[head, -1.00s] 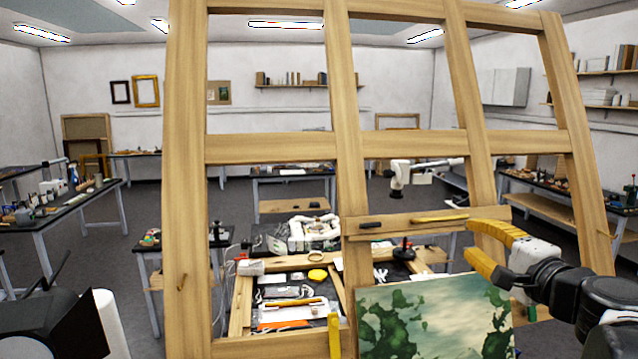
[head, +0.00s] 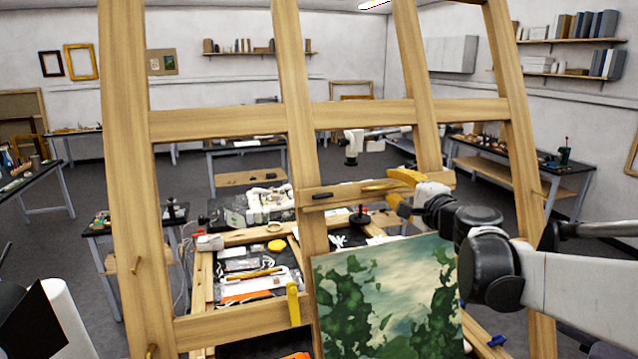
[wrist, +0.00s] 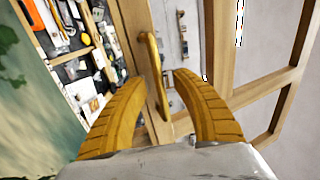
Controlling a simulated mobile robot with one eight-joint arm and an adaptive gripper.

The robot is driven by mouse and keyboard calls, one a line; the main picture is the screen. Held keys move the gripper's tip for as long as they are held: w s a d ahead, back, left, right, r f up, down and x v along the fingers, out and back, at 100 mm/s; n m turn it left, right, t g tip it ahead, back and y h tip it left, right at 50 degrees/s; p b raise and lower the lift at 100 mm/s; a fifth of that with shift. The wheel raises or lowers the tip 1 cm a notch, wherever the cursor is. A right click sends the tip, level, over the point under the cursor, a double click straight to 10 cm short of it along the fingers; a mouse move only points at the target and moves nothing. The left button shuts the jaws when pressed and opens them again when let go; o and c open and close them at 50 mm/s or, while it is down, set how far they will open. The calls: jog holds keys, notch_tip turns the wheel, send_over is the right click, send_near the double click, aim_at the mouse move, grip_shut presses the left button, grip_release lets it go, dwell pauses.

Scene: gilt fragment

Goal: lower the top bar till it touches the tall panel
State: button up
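The top bar (head: 335,194) is a short wooden crosspiece on the easel, with a dark piece at its left and an ochre handle (head: 378,186). The tall panel (head: 385,300), painted green and pale, stands below it, with a visible gap between. My gripper (head: 396,188) is at the bar's right part, by the handle. In the wrist view its two yellow fingers (wrist: 160,78) are apart, with the ochre handle (wrist: 152,62) ahead and between them. I cannot tell whether they touch it. The panel (wrist: 35,100) also fills the wrist view's left side.
The wooden easel frame (head: 125,180) stands in front of me with several uprights and crossbars. A yellow upright piece (head: 293,303) is left of the panel. Tables with tools stand behind, and one (head: 520,165) is at the right. Grey floor (head: 400,165) lies between them.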

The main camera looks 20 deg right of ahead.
grip_shut()
jog(key=s+f+b, duration=0.4)
jog(key=f+b, duration=0.3)
jog(key=f, duration=0.3)
jog(key=shift+s+f+b, duration=0.15)
jog(key=shift+s+b, duration=0.15)
jog(key=shift+s, duration=0.05)
grip_release()
